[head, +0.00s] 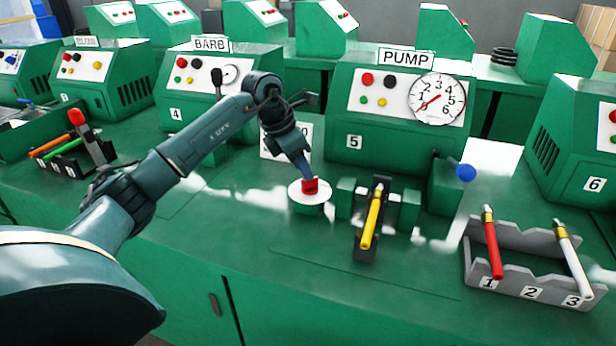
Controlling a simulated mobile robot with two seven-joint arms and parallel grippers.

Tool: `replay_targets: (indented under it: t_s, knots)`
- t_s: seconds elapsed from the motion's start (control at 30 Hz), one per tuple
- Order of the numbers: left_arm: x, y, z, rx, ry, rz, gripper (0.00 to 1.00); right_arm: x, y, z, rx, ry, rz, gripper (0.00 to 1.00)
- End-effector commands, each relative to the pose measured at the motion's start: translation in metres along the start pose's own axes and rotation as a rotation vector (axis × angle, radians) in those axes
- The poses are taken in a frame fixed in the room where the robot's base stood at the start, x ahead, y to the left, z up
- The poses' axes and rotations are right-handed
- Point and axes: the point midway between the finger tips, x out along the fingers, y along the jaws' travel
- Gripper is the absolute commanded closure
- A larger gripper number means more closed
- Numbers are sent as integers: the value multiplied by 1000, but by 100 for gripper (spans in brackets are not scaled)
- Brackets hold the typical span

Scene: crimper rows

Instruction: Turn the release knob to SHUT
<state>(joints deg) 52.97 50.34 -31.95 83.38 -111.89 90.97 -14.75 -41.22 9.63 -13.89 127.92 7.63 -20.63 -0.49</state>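The release knob (310,187) is a small red knob on a round white dial (309,200), on the green bench in front of the PUMP machine (348,119). My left gripper (306,177) points down at the knob, its fingertips at the knob's top and far side. The fingers overlap in this view, so I cannot tell whether they grip it. The dial's markings are too small to read. A white placard (270,154) behind the gripper is mostly hidden. My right gripper is not in view.
A yellow-handled tool (372,218) lies in a dark holder right of the dial, between green blocks. A blue-ended lever (466,173) stands further right. A grey rack (512,283) holds red and white tools. The PUMP gauge (437,97) needle points lower left.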

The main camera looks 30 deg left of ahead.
Motion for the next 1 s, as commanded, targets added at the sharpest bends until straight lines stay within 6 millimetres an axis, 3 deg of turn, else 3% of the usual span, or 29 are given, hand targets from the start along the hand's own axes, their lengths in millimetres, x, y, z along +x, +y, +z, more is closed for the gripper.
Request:
replay_targets:
  t_s: [0.1, 0.23, 0.63, 1.0]
  knots:
    - [21, -1, 0, -1, 1, -2, 65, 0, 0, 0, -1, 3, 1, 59]
    - [33, -1, 0, 0, -1, -2, 65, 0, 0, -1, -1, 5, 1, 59]
    - [40, 0, 0, 0, -1, 0, 66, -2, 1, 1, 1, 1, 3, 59]
    - [39, 0, 0, 0, -1, -1, 97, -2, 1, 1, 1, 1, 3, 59]
